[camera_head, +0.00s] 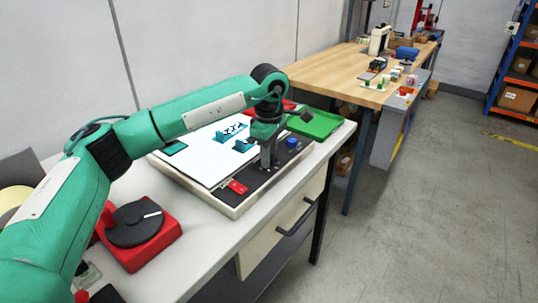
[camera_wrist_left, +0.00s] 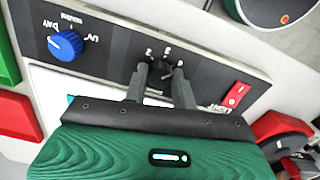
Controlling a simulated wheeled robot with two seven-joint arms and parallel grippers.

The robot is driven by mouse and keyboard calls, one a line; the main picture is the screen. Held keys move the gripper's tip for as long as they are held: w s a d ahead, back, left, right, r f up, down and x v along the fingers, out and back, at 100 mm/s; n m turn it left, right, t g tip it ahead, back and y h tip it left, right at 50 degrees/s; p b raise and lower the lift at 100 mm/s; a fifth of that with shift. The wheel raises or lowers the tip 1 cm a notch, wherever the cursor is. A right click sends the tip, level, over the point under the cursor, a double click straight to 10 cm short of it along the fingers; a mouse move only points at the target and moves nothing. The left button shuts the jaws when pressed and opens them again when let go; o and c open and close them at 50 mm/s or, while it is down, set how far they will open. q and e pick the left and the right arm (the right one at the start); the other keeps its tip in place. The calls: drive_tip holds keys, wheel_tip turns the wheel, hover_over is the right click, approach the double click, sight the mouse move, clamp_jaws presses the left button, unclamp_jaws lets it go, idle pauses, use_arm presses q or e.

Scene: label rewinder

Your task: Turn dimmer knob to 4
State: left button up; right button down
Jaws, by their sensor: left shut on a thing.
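The dimmer knob (camera_wrist_left: 161,67) is small and black, on the dark control panel of a light box, with small white numbers around it in the left wrist view. My left gripper (camera_wrist_left: 160,80) has a finger on each side of the knob and is shut on it. The fingers partly cover the knob, and I cannot tell which number it points to. In the head view my left gripper (camera_head: 267,160) reaches down to the panel (camera_head: 262,178), and the knob is hidden there. My right gripper is not in view.
A blue knob (camera_wrist_left: 65,45) and a red switch (camera_wrist_left: 237,94) sit on either side on the same panel. A green tray (camera_head: 315,124) lies behind the box. A red device with a black disc (camera_head: 135,224) stands at the front left. A wooden table (camera_head: 340,75) is further back.

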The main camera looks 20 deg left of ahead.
use_arm(q)
drive_tip(key=shift+r+m, duration=0.1)
drive_tip(key=shift+m, duration=0.3)
drive_tip(key=o, duration=1)
wheel_tip(320, 180, up, 14)
idle(0.4)
